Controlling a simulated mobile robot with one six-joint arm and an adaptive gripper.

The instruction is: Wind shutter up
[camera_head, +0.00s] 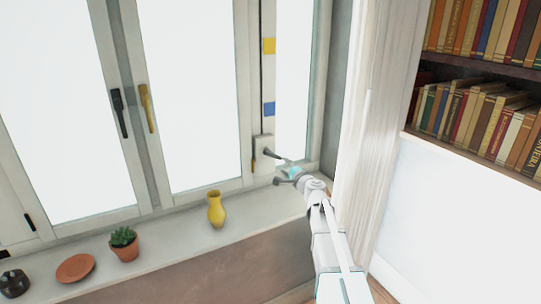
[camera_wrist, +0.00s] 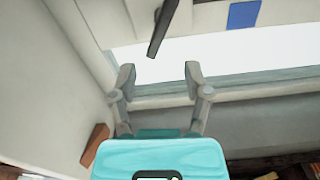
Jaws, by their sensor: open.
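The winder is a pale box (camera_head: 262,148) with a dark crank handle (camera_head: 272,154), low on the window frame beside the right pane. Above it runs a vertical strip with a yellow mark (camera_head: 269,45) and a blue mark (camera_head: 269,108). My gripper (camera_head: 283,171) is open and empty, close to the crank's right side. In the wrist view the dark crank bar (camera_wrist: 163,28) comes down from the top. Its free end appears just beyond the gap between my open fingertips (camera_wrist: 160,71). I see no clear contact. The shutter itself cannot be made out; the panes are plain bright white.
A yellow vase (camera_head: 216,209), a potted cactus (camera_head: 123,243), a terracotta dish (camera_head: 75,268) and a dark pot (camera_head: 13,284) stand on the sill. A black handle (camera_head: 119,112) and a yellow handle (camera_head: 147,108) are on the window. A curtain (camera_head: 375,130) and bookshelf (camera_head: 475,70) are right.

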